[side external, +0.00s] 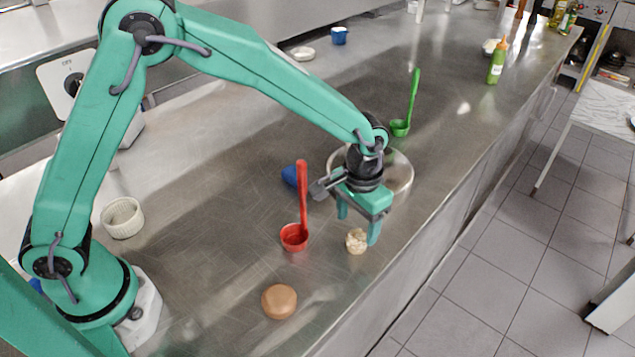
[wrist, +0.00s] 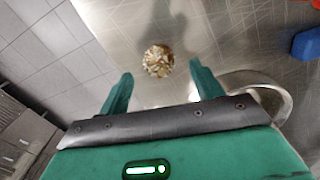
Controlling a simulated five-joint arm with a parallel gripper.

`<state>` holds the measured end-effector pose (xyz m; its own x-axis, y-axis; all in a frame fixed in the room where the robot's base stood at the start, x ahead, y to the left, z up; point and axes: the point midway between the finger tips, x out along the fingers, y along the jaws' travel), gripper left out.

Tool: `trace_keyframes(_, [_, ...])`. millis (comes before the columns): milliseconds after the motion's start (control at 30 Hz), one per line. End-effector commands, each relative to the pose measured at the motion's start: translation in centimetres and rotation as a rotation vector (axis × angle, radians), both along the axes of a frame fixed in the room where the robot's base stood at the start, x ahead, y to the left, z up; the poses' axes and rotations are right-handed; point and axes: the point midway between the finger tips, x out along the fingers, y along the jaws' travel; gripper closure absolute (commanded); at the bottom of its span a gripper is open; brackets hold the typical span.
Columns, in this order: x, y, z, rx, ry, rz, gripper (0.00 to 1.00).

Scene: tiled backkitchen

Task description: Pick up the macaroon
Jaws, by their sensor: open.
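A pale, crumbly, lumpy ball, which I take to be the macaroon (side external: 357,241), lies on the steel counter near its front edge. In the wrist view the macaroon (wrist: 158,61) shows whole, centred between the fingertips. My gripper (side external: 358,223) is open and points down, close to the macaroon and partly above it. In the wrist view both fingers of my gripper (wrist: 160,70) are spread with nothing held. I cannot tell the exact height gap.
A red ladle (side external: 294,237) stands left of the macaroon, with a blue object (side external: 290,176) behind. A round metal pan (side external: 401,174) is just behind my gripper. A brown round item (side external: 279,301) lies nearer the front. A white ramekin (side external: 122,218) is at left. The counter edge is close by.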

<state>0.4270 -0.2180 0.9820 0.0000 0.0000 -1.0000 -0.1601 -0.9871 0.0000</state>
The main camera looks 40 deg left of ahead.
Motion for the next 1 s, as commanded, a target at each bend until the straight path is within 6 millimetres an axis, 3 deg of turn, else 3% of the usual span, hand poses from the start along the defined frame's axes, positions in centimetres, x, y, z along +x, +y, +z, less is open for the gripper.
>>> trace_keyframes(433, [0.2, -0.2, -4.4, 0.000, 0.001, 0.000, 0.35])
trace_keyframes(1000, [0.2, -0.2, -4.6, 0.000, 0.000, 0.000, 0.37])
